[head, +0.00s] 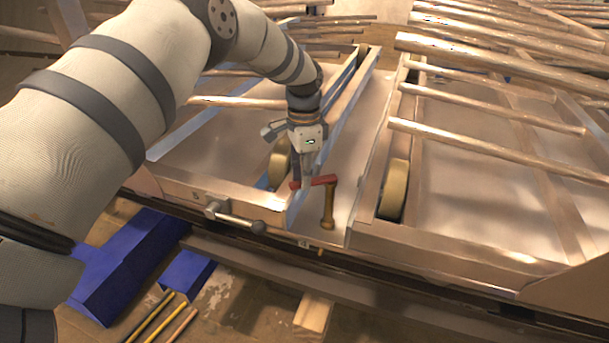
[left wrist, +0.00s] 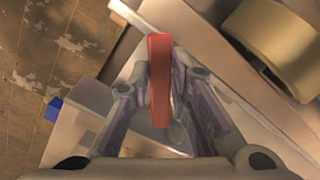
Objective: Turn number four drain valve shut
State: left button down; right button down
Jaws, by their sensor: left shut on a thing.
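A red lever (head: 323,180) with a brass-coloured post (head: 328,208) at its right end is in the middle of the head view, above a mark that looks like a 4 (head: 304,245). My left gripper (head: 306,180) is shut on the red lever near its left end, reaching down from above. In the left wrist view the red lever (left wrist: 160,85) stands between the two fingers, which close on it from both sides. The far part of the lever and the post are hidden there. My right gripper is not in view.
A metal lever valve (head: 235,216) sits to the left by a mark like a 5. Rollers (head: 394,190) and wooden bars (head: 485,146) lie around the framed bays. Blue blocks (head: 125,262) and thin rods (head: 160,318) are at the lower left.

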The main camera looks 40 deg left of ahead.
pick_arm(q)
jog(key=c, duration=1.5)
grip_release()
